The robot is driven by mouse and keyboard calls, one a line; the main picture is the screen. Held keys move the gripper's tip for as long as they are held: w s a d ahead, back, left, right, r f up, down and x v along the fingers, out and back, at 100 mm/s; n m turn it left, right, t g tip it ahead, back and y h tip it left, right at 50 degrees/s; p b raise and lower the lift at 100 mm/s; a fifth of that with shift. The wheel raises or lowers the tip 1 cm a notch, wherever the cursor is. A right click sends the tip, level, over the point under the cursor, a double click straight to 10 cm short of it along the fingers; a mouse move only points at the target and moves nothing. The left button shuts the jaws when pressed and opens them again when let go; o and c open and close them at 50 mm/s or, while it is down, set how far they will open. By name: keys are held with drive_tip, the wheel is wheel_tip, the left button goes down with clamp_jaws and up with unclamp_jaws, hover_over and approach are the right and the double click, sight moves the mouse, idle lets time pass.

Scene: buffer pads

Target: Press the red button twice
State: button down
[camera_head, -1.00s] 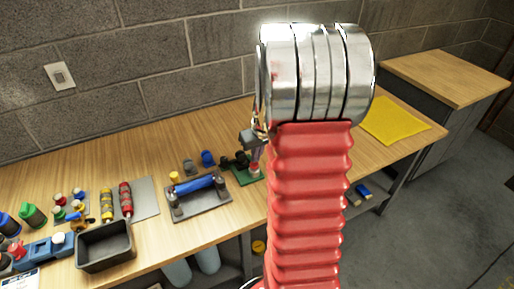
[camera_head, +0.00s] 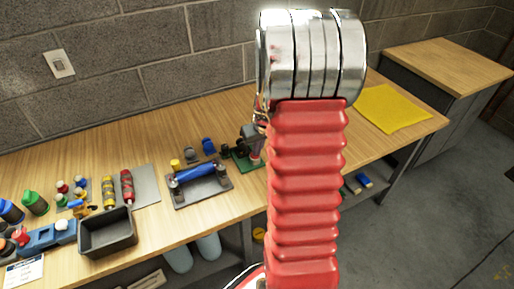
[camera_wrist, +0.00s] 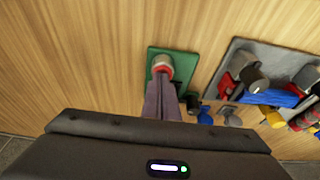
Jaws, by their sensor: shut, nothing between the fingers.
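A green plate (camera_wrist: 185,62) lies flat on the wooden bench, with a round red button (camera_wrist: 162,66) with a pale top near its end in the wrist view. My gripper (camera_wrist: 161,84) is shut and empty, its fingertips overlapping the button's near edge in that view. I cannot tell whether they touch it. In the head view the green plate (camera_head: 241,163) shows left of my red arm, with my gripper (camera_head: 255,150) pointing down over it; my arm partly hides the area.
A grey plate with a blue-handled part (camera_head: 195,172) lies left of the green plate. Further left are red and yellow rolls, a dark open bin (camera_head: 107,234) and small coloured parts. A yellow sheet (camera_head: 388,108) lies right of my arm. The back of the bench is clear.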

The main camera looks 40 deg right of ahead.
drive_tip(key=shift+s+f, duration=0.1)
drive_tip(key=shift+f, duration=0.1)
drive_tip(key=shift+r, duration=0.5)
drive_tip(key=w+d+v, duration=0.1)
drive_tip(key=v, duration=1.2)
drive_tip(key=shift+a+r, duration=0.25)
drive_tip(key=shift+a, duration=0.05)
drive_tip(key=shift+a+r, duration=0.1)
drive_tip(key=shift+r, duration=0.75)
drive_tip(key=shift+f, duration=0.1)
